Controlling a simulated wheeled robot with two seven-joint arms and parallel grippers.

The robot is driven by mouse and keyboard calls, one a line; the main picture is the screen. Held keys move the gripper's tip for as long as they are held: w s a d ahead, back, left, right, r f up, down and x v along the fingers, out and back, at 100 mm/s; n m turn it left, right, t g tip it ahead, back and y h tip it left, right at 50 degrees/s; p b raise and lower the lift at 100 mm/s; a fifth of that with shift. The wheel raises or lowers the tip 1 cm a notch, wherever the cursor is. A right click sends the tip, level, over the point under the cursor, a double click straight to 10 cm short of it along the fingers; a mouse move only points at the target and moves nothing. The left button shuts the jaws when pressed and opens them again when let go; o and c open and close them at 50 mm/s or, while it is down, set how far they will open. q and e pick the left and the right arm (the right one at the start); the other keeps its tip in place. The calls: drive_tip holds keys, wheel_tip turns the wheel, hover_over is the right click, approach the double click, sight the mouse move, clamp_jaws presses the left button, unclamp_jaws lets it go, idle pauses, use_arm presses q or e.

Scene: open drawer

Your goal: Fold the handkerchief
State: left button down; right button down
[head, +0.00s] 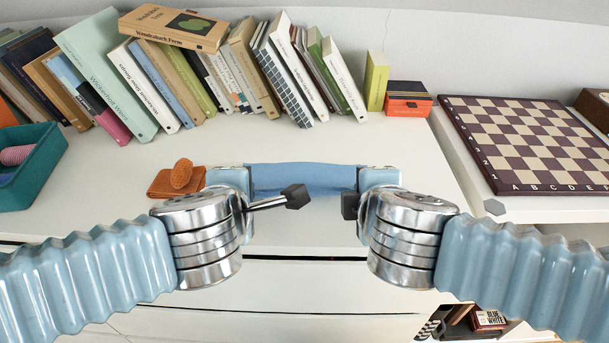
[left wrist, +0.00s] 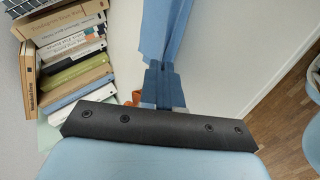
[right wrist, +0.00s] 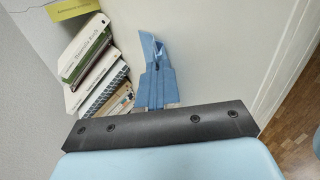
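The blue handkerchief (head: 305,178) is stretched between my two grippers as a narrow band, near the front edge of the white top. It also shows in the left wrist view (left wrist: 164,28) and the right wrist view (right wrist: 150,48). My left gripper (head: 248,180) is shut on its left end; the closed fingers show in the left wrist view (left wrist: 161,78). My right gripper (head: 363,180) is shut on its right end; its closed fingers show in the right wrist view (right wrist: 158,75). I cannot tell whether the cloth touches the top. Its ends are hidden in the grippers.
Books (head: 178,75) line the back. A teal tray (head: 38,178) is at left, a chessboard (head: 530,140) at right. The top behind the cloth is clear.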

use_arm(q)
drive_tip(key=c, duration=1.8)
unclamp_jaws()
use_arm(e)
drive_tip(key=c, duration=1.8)
unclamp_jaws()
use_arm(q)
drive_tip(key=o, duration=0.8)
use_arm(e)
drive_tip(key=o, duration=0.8)
use_arm(q)
drive_tip(key=shift+r, duration=0.3)
use_arm(e)
drive_tip(key=shift+s+r, duration=0.1)
drive_tip(key=shift+r, duration=0.2)
use_arm(q)
drive_tip(key=s+r, duration=0.6)
drive_tip(key=r, duration=0.2)
drive_tip(key=shift+r, duration=0.2)
use_arm(e)
drive_tip(key=s+r, duration=0.6)
drive_tip(key=r, duration=0.2)
drive_tip(key=shift+r, duration=0.2)
